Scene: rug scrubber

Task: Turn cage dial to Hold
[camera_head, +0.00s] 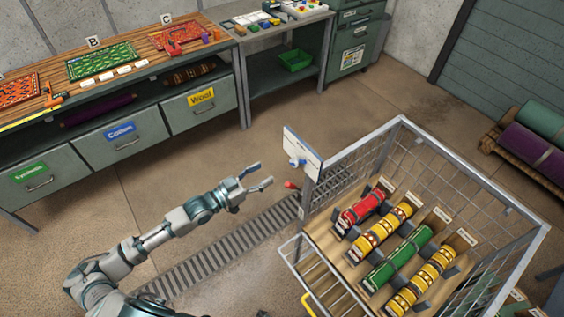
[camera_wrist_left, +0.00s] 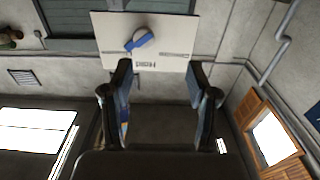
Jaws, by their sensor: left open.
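In the left wrist view the dial (camera_wrist_left: 139,40) has a grey round hub and a blue pointer lying aslant. My left gripper (camera_head: 263,175) is open and empty, left of the panel and apart from the dial. In the left wrist view its fingers frame the panel's lower edge.
The wire cage cart (camera_head: 476,182) holds several rolled rugs on a wooden deck. A small red handle (camera_head: 291,185) sits below the panel. A floor drain grate (camera_head: 215,252) runs under my left arm. A workbench (camera_head: 150,50) stands behind, with open floor between.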

